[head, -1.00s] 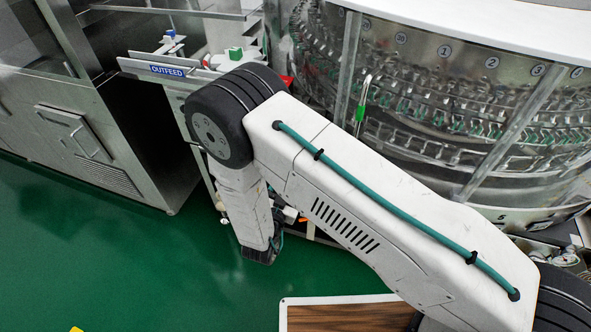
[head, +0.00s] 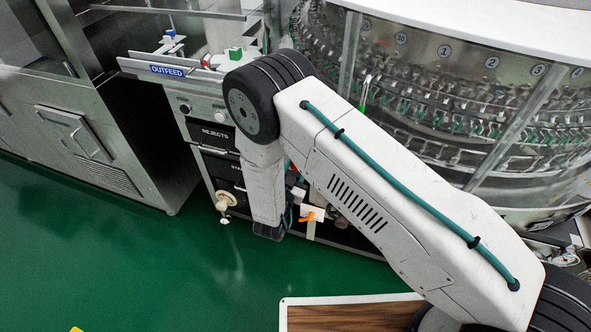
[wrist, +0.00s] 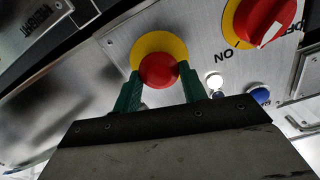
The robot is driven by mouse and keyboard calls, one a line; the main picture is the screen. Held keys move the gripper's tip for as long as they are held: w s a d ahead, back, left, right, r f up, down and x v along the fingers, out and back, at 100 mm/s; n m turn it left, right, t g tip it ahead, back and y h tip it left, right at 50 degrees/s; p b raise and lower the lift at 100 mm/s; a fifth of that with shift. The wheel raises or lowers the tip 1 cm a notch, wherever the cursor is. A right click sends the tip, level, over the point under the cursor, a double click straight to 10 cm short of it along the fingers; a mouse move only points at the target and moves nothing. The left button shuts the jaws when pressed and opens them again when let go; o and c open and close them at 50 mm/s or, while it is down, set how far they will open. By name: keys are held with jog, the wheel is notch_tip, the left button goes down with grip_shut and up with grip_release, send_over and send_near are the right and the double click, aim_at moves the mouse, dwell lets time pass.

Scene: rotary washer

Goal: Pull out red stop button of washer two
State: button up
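The round red stop button (wrist: 158,71) with a yellow ring (wrist: 160,42) behind it sits on a metal panel (wrist: 205,45), in the middle of the wrist view. My gripper (wrist: 159,80) has green fingers, one on each side of the red button, with their tips in front of the yellow ring. The fingers stand apart about the button's width; firm contact on both sides cannot be made out. In the head view my gripper and the stop button are hidden behind my arm. No number for the washer shows by the button.
A red rotary switch (wrist: 264,20) on a yellow plate, a white button (wrist: 215,81) and a blue button (wrist: 259,95) lie close right of my fingers. The outfeed (head: 165,71) and REJECTS drawer (head: 213,135) are left of my arm; green floor (head: 150,260) is clear.

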jog(key=shift+c, duration=0.6)
jog(key=shift+v, duration=1)
jog(key=o, duration=1.4)
jog(key=shift+s, duration=0.1)
jog(key=v, duration=0.7)
jog(key=shift+s+a, duration=0.15)
jog(key=shift+s, duration=0.15)
